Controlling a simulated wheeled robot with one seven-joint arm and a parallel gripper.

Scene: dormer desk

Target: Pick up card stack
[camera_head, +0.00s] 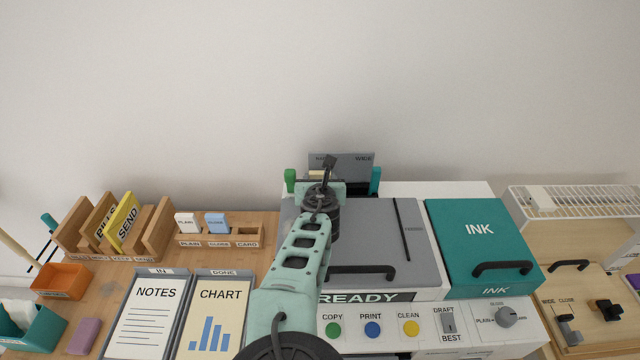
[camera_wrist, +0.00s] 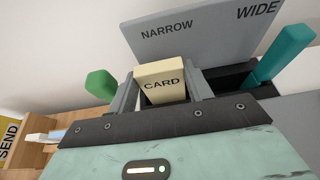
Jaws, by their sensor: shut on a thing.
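The card stack (camera_wrist: 162,80) is a cream block marked CARD. In the wrist view it stands between the two grey fingers of my gripper (camera_wrist: 162,92), which is shut on it. In the head view my gripper (camera_head: 318,182) is over the back of the printer, in front of the grey rear feed plate (camera_head: 354,165). A small cream bit of the card stack (camera_head: 317,174) shows there, and my arm hides much of the rest. The lower end of the card stack is hidden by my gripper body, so I cannot tell whether it touches the feed.
A green guide (camera_wrist: 101,84) and a teal guide (camera_wrist: 281,55) flank the feed. The teal ink cover (camera_head: 480,225) is to the right. Open wall is behind.

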